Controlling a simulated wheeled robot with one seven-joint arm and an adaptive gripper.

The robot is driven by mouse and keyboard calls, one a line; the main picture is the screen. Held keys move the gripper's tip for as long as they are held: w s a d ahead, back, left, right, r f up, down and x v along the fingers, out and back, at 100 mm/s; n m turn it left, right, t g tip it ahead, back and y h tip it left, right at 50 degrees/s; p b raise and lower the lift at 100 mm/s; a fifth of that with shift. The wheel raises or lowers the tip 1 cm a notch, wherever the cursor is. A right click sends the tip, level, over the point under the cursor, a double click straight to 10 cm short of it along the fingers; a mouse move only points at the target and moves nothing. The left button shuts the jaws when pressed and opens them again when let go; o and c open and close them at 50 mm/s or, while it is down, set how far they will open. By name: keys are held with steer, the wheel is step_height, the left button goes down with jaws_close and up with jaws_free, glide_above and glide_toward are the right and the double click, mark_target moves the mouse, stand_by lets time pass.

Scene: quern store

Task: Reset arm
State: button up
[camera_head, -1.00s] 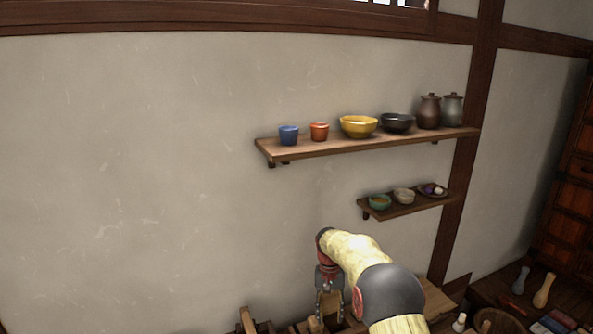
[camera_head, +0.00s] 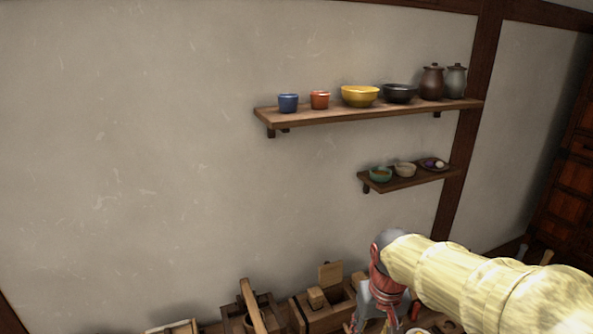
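My gripper (camera_head: 373,325) hangs below the wrist at the bottom of the head view, right of centre, pointing down. Its fingers appear spread apart with nothing visible between them, though the tips are at or near the frame's lower edge. My pale yellow arm reaches in from the lower right corner and hides part of what lies behind it. The gripper is in front of and to the right of a wooden box with an upright lid (camera_head: 330,274).
A wall shelf (camera_head: 340,116) carries cups, bowls and two lidded jars. A smaller shelf (camera_head: 405,183) below it holds small dishes. Another wooden box (camera_head: 236,324) with a slanted bar stands at the bottom. The wall on the left is bare.

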steer(key=s+d+r+t+b, duration=0.1)
steer(key=s+r+t, duration=0.1)
steer(key=s, duration=0.5)
steer(key=s+d+r+t+b, duration=0.1)
steer(key=s+t+b, duration=0.1)
steer(key=s, duration=0.6)
steer(key=shift+s+d+r+m, duration=0.15)
steer(key=shift+d+r+m, duration=0.1)
steer(key=shift+r+m, duration=0.1)
